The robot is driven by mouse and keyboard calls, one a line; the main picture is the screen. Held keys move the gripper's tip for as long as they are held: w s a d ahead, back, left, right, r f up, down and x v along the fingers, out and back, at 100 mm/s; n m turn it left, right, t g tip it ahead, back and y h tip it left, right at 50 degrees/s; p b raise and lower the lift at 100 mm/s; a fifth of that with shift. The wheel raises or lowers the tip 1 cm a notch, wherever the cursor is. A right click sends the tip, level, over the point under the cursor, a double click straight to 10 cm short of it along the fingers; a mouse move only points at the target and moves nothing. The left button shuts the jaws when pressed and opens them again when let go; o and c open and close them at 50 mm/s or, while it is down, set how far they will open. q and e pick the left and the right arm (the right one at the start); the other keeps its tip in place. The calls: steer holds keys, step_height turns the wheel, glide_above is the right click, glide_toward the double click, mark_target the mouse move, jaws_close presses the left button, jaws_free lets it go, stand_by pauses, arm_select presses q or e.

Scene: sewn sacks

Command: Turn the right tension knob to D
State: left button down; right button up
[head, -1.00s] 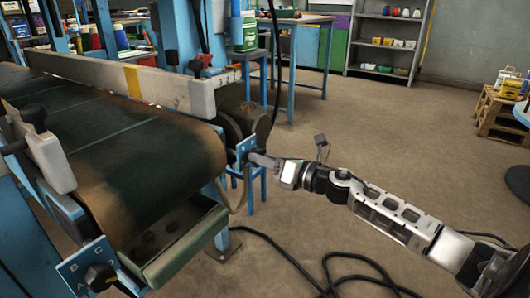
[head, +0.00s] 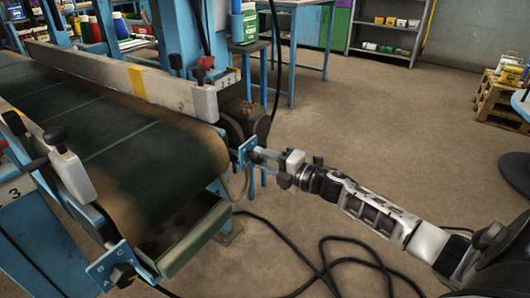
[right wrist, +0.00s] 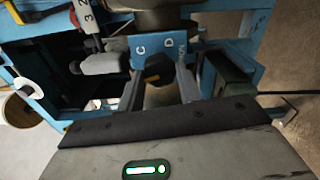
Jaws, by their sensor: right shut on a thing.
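The right tension knob (right wrist: 154,71) is black and sits on a small blue plate at the end of the belt machine. The plate (head: 247,152) faces my right arm; in the right wrist view it shows the letters C and D, with the knob below them. My right gripper (head: 262,160) is shut on the knob, with one finger on each side, as the right wrist view also shows (right wrist: 159,82). The knob's pointing direction is hard to make out. In the head view the fingers partly hide it. My left gripper is not in view.
The dark conveyor belt (head: 125,140) lies left of my right arm. Another black knob (head: 122,275) sits on a lettered blue plate at the near corner. Black cables (head: 340,240) lie on the floor. A wooden pallet (head: 497,103) stands at the far right.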

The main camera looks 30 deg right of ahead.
steer(key=m+p, duration=0.5)
steer(key=m, duration=0.4)
steer(key=shift+r, duration=0.2)
arm_select(q)
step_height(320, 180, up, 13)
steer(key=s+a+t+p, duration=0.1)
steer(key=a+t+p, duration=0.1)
steer(key=p, duration=0.1)
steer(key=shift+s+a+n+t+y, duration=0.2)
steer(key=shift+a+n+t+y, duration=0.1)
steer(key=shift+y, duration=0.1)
arm_select(e)
steer(key=shift+w+d+f+m, duration=0.1)
steer(key=shift+m, duration=4.35)
steer(key=shift+d+m, duration=0.1)
steer(key=shift+m, duration=4.65)
steer(key=o, duration=1)
arm_select(q)
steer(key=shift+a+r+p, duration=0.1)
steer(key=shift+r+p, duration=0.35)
steer(key=shift+p, duration=0.75)
arm_select(e)
steer(key=v, duration=1.6)
